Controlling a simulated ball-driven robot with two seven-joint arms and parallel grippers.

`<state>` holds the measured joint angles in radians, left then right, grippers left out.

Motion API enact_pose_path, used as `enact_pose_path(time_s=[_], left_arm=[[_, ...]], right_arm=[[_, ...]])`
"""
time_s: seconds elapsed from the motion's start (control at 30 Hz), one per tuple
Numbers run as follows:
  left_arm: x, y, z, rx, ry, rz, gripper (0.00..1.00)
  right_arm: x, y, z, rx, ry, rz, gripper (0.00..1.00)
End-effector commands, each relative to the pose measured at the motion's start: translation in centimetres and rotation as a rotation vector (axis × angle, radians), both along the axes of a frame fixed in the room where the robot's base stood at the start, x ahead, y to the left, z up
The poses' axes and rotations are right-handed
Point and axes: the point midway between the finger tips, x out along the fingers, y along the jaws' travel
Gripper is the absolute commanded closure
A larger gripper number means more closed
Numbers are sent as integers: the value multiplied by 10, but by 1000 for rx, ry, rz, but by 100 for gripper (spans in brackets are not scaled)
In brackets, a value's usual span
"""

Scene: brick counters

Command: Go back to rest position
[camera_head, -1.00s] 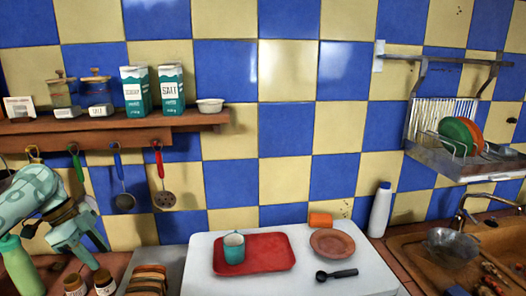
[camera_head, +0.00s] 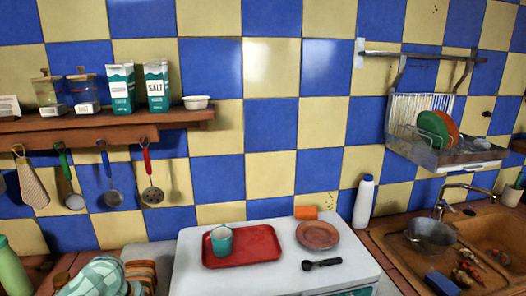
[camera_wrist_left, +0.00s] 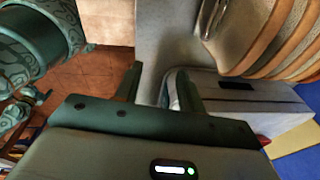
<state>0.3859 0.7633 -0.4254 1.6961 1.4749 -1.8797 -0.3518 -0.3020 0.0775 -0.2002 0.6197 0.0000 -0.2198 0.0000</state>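My left gripper (camera_wrist_left: 157,82) shows in the left wrist view with its two dark green fingers apart. I see nothing held between them. A grey surface and a pale rounded shape lie behind the fingers, too close and unclear to name. My right gripper is in neither view. A teal cup (camera_head: 222,241) stands upright on a red tray (camera_head: 262,246) on the white counter (camera_head: 198,284).
A brown plate (camera_head: 317,235), an orange block-like item (camera_head: 306,212) and a black spoon (camera_head: 322,264) are beside the tray. A white bottle (camera_head: 363,201) stands near the sink (camera_head: 400,245). A green bottle (camera_head: 11,268) is at far left. Utensils hang below the shelf (camera_head: 95,126).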

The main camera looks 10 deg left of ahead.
Motion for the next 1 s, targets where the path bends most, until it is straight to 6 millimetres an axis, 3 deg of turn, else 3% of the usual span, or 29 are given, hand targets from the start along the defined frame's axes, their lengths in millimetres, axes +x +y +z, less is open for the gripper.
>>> enact_pose_path(time_s=[0.03,0.13,0.2,0.3,0.57,0.8,1.0], left_arm=[[-16,-26,-19,3,-28,4,61],[-45,-66,-40,20,-134,73,61],[-63,-81,-43,29,-209,148,61],[-85,-89,-39,43,-297,257,61],[-134,-74,-12,111,-455,523,61],[-179,-40,22,224,-565,743,61],[-169,-55,-43,176,-485,722,61]], right_arm=[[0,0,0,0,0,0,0],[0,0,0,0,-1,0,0],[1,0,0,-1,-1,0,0],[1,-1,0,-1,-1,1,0],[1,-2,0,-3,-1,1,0],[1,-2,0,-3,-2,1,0],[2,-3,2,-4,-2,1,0]])
